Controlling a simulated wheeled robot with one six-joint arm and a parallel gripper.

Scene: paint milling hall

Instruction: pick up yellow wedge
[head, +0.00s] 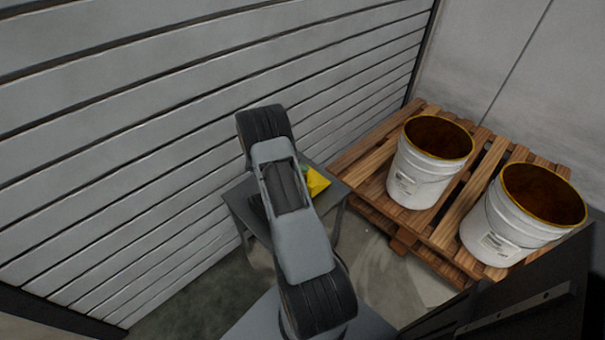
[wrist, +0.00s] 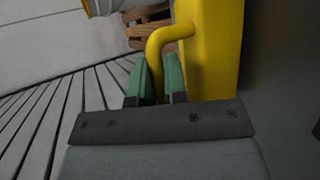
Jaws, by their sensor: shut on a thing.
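The yellow wedge (head: 316,182) shows in the head view above a small grey table, partly hidden behind my arm. In the wrist view the yellow wedge (wrist: 212,50) fills the upper right, with a bent yellow handle on its left side. My gripper (wrist: 161,82) has its two green fingers on either side of the handle and is shut on it. In the head view the gripper is mostly hidden by my arm. I cannot tell whether the wedge touches the tabletop.
A small grey table (head: 236,194) stands against the slatted wall (head: 130,130). To its right, a wooden pallet (head: 365,152) carries two white buckets (head: 425,180) (head: 490,235) with brown insides. A dark panel (head: 530,300) stands at the lower right.

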